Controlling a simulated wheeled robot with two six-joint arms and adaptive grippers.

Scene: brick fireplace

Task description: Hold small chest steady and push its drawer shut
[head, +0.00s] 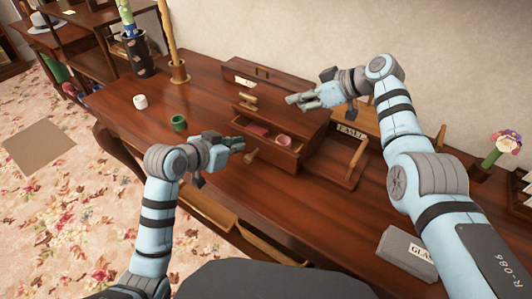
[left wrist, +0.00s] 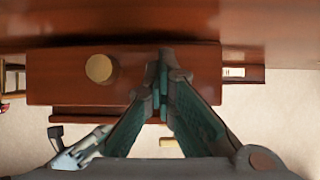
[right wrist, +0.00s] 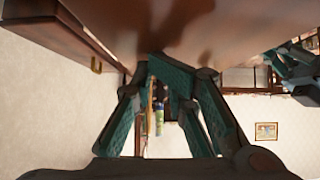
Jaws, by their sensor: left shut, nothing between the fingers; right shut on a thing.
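The small chest (head: 309,128) is a reddish-brown wooden box on the long table. Its lower drawer (head: 275,151) is pulled out toward me, with pink things inside and a round pale knob (head: 251,156) on its front. The drawer front (left wrist: 60,88) and knob (left wrist: 99,68) also show in the left wrist view. My left gripper (head: 241,144) is shut and empty at the drawer front, left of the knob in the head view. Contact is unclear. My right gripper (head: 291,99) is shut at the chest's top; its fingertips (right wrist: 165,62) meet the brown wood in the right wrist view.
A green cup (head: 179,122) and a white cup (head: 140,101) stand on the table (head: 190,85) left of the chest. A candle holder (head: 179,72) and dark vase (head: 134,57) stand behind them.

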